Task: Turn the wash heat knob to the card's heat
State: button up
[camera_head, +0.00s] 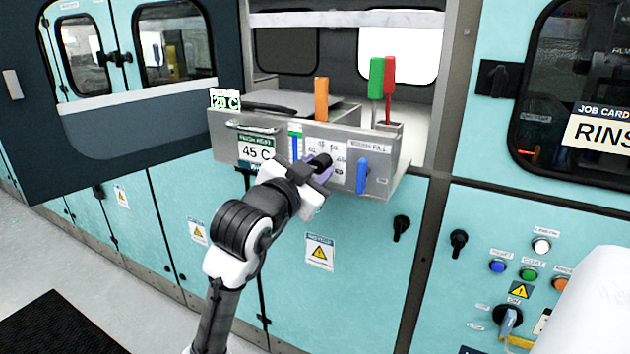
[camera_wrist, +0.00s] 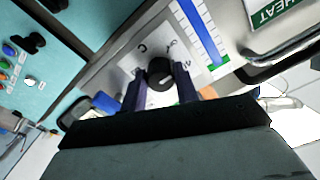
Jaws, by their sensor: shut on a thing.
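The wash heat card (camera_head: 256,148) is on the left front of the grey panel box and reads 45 C. In the wrist view, the black heat knob (camera_wrist: 160,73) sits on a white dial plate (camera_wrist: 130,62) with partly readable marks. My gripper (camera_wrist: 161,82) has its two purple-grey fingers on either side of the knob, shut on it. In the head view my gripper (camera_head: 316,177) is at the front of the box, and the knob cannot be told clearly behind it. The knob's exact setting is too unclear to read.
A blue bar gauge (camera_head: 295,147) stands left of the dial, and a blue lever (camera_head: 362,174) to its right. Orange (camera_head: 321,98), green (camera_head: 376,78) and red (camera_head: 389,88) handles rise from the box (camera_head: 395,165). A small sign with green lettering (camera_head: 225,99) stands at its left corner.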

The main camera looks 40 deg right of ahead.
jog(key=shift+r+m+b, duration=0.15)
jog(key=shift+m+b, duration=3.5)
jog(key=shift+m, duration=3.75)
jog(key=o, duration=1)
jog(key=b+v, duration=0.2)
jog(key=v, duration=1.1)
jog(key=shift+s+a, duration=0.15)
jog(key=shift+a, duration=0.25)
